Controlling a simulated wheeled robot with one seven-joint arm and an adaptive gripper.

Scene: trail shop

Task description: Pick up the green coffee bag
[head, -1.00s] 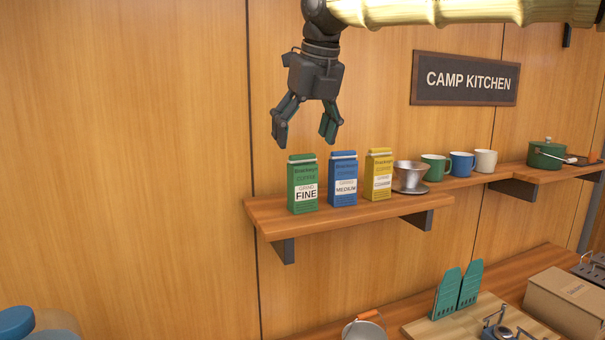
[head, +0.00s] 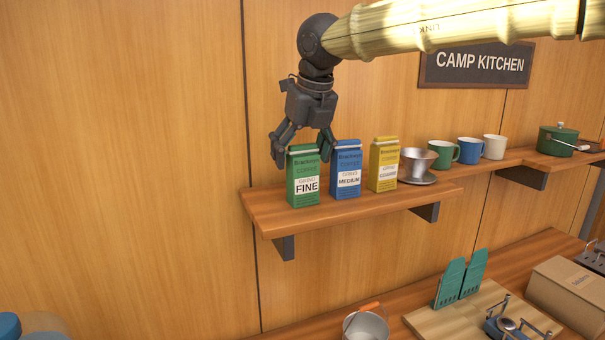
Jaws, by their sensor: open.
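The green coffee bag (head: 304,178), labelled FINE, stands upright at the left end of the wooden wall shelf (head: 376,212). My gripper (head: 302,158) is open and points down at the top of the green bag. One finger is at the bag's upper left, the other at its upper right, near the gap to the blue bag. I cannot tell whether either finger touches a bag.
The blue coffee bag (head: 347,172) stands close to the right of the green one, then the yellow bag (head: 384,165). A metal dripper (head: 416,162) and several mugs follow. The wall left of the shelf is bare. A counter (head: 530,256) lies below.

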